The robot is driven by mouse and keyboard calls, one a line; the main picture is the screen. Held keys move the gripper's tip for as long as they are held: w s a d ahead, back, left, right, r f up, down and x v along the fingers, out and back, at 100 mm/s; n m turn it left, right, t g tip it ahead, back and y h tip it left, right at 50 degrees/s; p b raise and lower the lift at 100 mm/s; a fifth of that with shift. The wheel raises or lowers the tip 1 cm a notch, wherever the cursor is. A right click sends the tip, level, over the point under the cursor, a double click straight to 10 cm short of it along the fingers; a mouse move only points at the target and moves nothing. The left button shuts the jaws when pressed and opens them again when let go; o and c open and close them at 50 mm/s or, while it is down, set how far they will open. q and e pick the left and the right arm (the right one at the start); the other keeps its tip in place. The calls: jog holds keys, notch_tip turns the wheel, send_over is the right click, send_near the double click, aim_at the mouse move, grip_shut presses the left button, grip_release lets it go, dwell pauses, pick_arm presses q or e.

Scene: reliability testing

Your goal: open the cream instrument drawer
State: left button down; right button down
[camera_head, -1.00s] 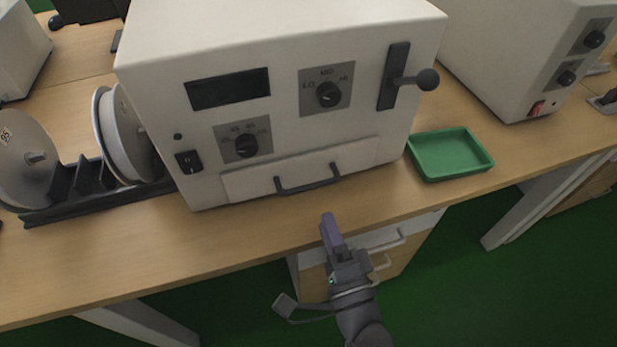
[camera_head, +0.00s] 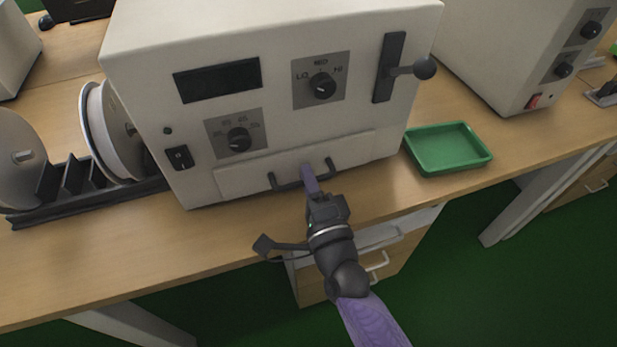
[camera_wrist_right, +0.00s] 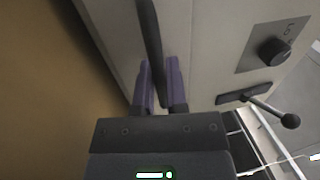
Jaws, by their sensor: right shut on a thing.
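The cream instrument drawer (camera_head: 239,182) is a low, wide panel at the bottom front of the cream instrument (camera_head: 285,45), and it looks closed. Its dark bar handle (camera_head: 287,182) runs across its front. My right gripper (camera_head: 308,172) is at the handle's middle, with its purple fingers covering part of the bar. In the right wrist view the dark handle (camera_wrist_right: 150,40) passes between the two purple fingers of the right gripper (camera_wrist_right: 161,85), which is shut on it. My left gripper is not in view.
A green tray (camera_head: 447,150) sits on the bench (camera_head: 120,245) to the right of the instrument. Reels in a black rack (camera_head: 115,130) stand to the left. A lever with a ball knob (camera_head: 425,68) sticks out at the instrument's right. Another cream box (camera_head: 500,50) stands further right.

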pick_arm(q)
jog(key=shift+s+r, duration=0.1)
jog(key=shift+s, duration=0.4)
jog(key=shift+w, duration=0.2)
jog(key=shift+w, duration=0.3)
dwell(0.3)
